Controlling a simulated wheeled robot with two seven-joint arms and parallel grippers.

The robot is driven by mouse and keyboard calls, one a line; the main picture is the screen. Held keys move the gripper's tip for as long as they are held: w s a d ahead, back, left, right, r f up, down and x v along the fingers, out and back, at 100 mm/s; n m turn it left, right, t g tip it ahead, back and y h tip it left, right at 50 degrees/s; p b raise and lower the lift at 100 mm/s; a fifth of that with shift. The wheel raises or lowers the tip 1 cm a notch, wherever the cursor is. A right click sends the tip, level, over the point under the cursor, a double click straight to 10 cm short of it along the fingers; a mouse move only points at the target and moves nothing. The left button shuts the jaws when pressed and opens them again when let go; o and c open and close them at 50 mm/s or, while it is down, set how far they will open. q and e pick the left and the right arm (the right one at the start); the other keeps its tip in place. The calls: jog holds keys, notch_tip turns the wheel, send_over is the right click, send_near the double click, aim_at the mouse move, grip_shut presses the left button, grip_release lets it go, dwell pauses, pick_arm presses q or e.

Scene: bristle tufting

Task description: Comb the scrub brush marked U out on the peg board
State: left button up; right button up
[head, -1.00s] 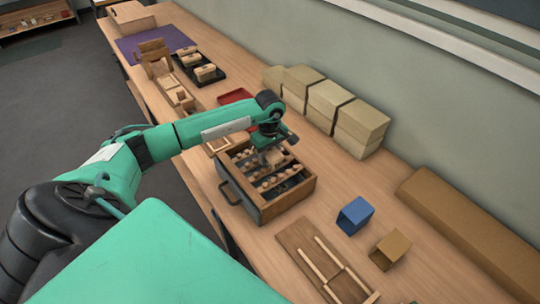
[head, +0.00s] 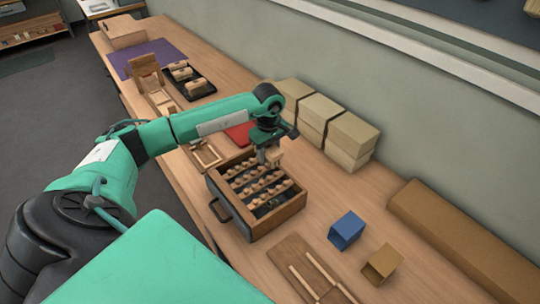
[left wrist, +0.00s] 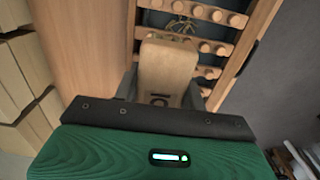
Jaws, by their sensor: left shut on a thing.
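The peg board (head: 294,203) is a dark-handled wooden box with several rows of round pale pegs; its pegs also show in the left wrist view (left wrist: 203,12). My left gripper (head: 271,158) is shut on a light wooden scrub brush (head: 273,155) above the far part of the board. In the left wrist view the brush (left wrist: 166,68) sits between the fingers (left wrist: 160,92), with a dark mark on its face that I cannot read surely. A little bristle shows at its far end, over the pegs. Contact between bristles and pegs cannot be told. My right gripper is out of view.
A blue open box (head: 346,231) and a tan one (head: 382,264) stand right of the board. A wooden plate with rods (head: 305,270) lies in front. Stacked tan blocks (head: 345,140) stand by the wall. A black tray (head: 190,84) holds more brushes farther left.

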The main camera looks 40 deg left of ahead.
pick_arm(q)
jog(key=shift+s+r, duration=0.1)
jog(key=shift+r, duration=0.9)
